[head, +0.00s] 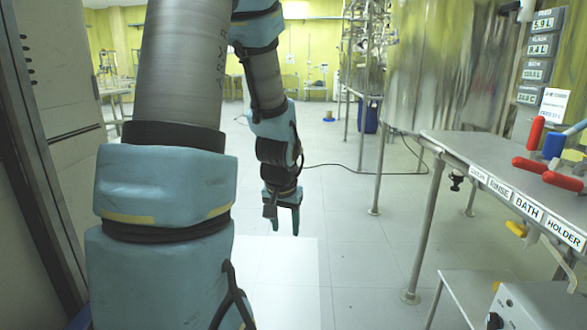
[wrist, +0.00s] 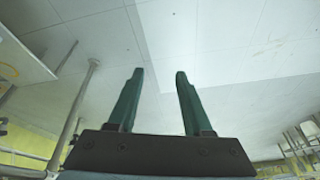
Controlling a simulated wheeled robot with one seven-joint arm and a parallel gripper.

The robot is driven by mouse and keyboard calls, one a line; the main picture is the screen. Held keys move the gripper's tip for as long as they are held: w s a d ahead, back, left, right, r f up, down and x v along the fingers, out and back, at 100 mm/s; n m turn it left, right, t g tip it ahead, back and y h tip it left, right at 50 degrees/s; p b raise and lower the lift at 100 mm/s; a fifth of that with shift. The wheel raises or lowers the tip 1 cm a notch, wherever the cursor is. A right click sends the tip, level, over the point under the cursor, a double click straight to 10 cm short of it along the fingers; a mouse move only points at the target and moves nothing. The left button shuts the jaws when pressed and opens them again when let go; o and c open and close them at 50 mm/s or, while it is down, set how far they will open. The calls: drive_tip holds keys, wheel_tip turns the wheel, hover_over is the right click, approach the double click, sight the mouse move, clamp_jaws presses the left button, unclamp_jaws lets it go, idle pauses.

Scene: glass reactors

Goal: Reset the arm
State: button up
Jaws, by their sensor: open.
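My gripper (head: 285,222) hangs from my arm in the middle of the head view and points down over the floor. In the wrist view my gripper (wrist: 158,80) shows two green fingers set apart, with only pale floor between them. It is open and empty. It touches nothing that I can see. My arm fills the left and middle of the head view and hides part of the room behind it.
A metal bench (head: 450,147) with red and blue handled items stands at the right, with a control box (head: 530,307) below it. A large shiny vessel (head: 450,70) stands behind. Bench legs (head: 423,235) reach the floor. The tiled floor (head: 350,265) in the middle is clear.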

drive_tip(key=s+a+r+n+g, duration=0.25)
drive_tip(key=s+a, duration=0.25)
drive_tip(key=s, duration=0.6)
wheel_tip(320, 180, up, 25)
drive_tip(key=p, duration=2.5)
drive_tip(key=shift+w+d+r, duration=0.15)
drive_tip(key=shift+w, duration=0.2)
drive_tip(key=shift+o, duration=0.4)
